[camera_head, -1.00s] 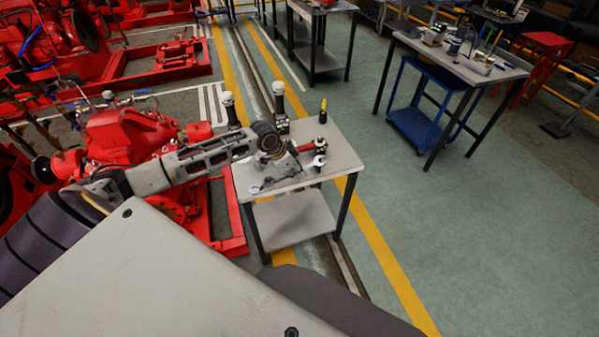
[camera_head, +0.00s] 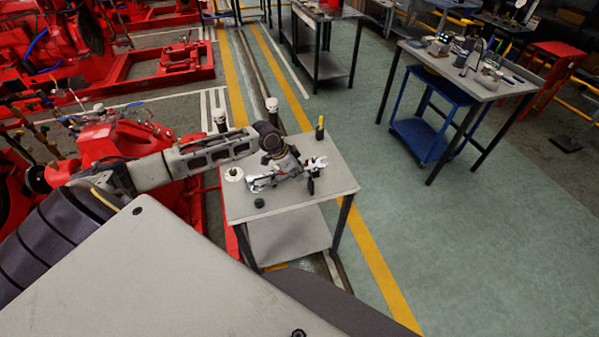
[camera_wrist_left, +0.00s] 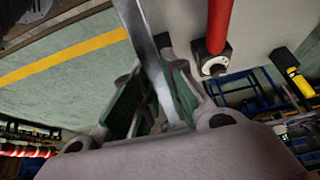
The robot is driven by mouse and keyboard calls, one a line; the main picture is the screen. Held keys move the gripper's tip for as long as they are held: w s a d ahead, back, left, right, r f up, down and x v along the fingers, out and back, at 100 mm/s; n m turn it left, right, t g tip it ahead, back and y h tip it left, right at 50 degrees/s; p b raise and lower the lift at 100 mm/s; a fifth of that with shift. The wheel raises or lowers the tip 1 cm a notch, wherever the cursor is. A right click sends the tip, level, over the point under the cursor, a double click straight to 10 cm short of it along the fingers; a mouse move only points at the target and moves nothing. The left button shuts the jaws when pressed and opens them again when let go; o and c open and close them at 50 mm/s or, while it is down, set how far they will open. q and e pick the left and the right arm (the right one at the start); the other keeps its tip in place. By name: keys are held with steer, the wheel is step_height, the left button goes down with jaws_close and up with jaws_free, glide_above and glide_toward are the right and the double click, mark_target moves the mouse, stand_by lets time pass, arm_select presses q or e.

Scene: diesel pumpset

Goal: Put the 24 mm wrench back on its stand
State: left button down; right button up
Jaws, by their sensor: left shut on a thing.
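My left gripper (camera_head: 300,165) is over the small grey worktable (camera_head: 345,180). In the left wrist view my left gripper (camera_wrist_left: 152,65) has its green-padded fingers closed on a flat metal wrench (camera_wrist_left: 146,28), whose shank runs up past the top edge. In the head view a shiny open wrench end (camera_head: 317,162) shows just beyond the fingers, above a dark upright piece (camera_head: 311,185). I cannot tell whether they touch, or whether that piece is the stand. The size marking cannot be read. My right gripper is not in view.
A red bar on a dark block (camera_wrist_left: 213,62) is close beside the fingers. A yellow-black tool (camera_head: 320,128) stands at the table's back. The table's front right is clear.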

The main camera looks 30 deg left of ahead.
arm_select(q)
steer(key=shift+w, duration=0.1)
steer(key=shift+p, duration=0.5)
steer(key=b, duration=0.2)
glide_above(299, 194)
steer(key=shift+f, duration=2.95)
steer(key=shift+p, duration=0.75)
steer(key=shift+f+b, duration=0.5)
steer(key=shift+f, duration=0.5)
steer(key=c, duration=1.4)
jaws_free()
